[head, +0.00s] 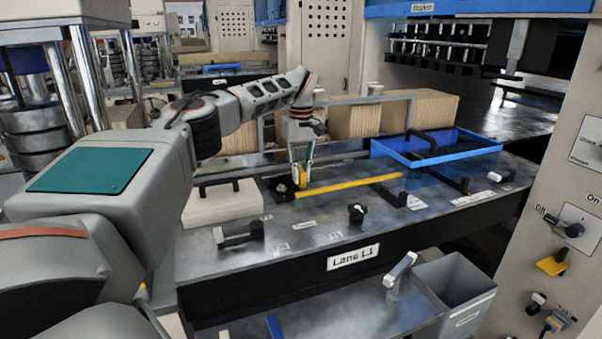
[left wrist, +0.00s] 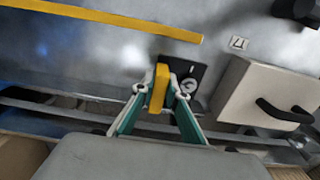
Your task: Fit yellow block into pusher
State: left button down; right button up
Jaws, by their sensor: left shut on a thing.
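My left gripper (head: 302,170) is shut on a small yellow block (head: 301,180) above the metal bench. The block also shows between the fingertips in the left wrist view (left wrist: 158,88). Just below and beside it is a black square plate (head: 283,191) with a round fitting, which also shows in the left wrist view (left wrist: 185,80). I cannot tell whether the block touches this plate. A long yellow bar (head: 350,185) lies on the bench, its end near the plate. I cannot tell which part is the pusher. My right gripper is not in view.
A pale box with a black handle (head: 222,203) stands left of the plate. A blue tray (head: 405,160) is at the right back, before cardboard-like stacks (head: 355,120). Black knobs (head: 356,212) sit along the bench front. A grey bin (head: 462,283) stands below.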

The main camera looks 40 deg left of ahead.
pick_arm(q)
jog(key=shift+f, duration=0.65)
dwell(1.4)
jog(key=c, duration=1.9)
grip_release()
notch_tip(320, 180, up, 12)
jog(key=shift+d, duration=0.1)
